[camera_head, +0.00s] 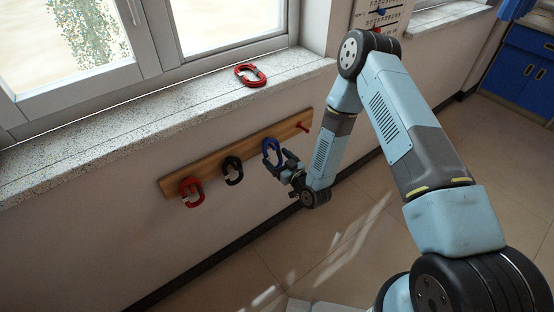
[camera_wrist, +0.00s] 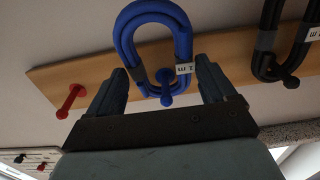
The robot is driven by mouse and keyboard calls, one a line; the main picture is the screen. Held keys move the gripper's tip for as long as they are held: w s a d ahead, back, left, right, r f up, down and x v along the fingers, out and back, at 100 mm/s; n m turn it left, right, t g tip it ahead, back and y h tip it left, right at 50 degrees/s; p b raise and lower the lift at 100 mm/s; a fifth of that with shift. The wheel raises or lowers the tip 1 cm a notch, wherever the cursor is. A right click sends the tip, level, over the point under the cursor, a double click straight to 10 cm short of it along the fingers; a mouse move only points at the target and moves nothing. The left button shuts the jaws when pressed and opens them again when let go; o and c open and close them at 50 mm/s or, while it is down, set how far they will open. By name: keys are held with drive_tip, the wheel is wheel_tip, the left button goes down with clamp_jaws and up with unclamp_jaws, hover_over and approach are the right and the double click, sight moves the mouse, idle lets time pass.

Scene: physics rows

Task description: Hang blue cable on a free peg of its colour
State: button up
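The blue cable (camera_head: 266,149) is a coiled loop with a small white tag. In the wrist view the blue cable (camera_wrist: 126,38) hangs on a blue peg (camera_wrist: 166,98) on the wooden rail, the peg passing through the loop's end. My gripper (camera_head: 285,165) is in front of it. In the wrist view my gripper (camera_wrist: 162,80) has its fingers spread, one on each side of the cable and peg. I see small gaps beside the cable and no clear grip on it.
The wooden rail (camera_head: 220,163) also carries a red cable (camera_head: 191,192) and a black cable (camera_head: 233,170) on the left. A bare red peg (camera_head: 303,127) is at its right end. Another red cable (camera_head: 250,75) lies on the windowsill (camera_head: 165,115) above.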

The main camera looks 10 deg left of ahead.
drive_tip(key=shift+o, duration=1.3)
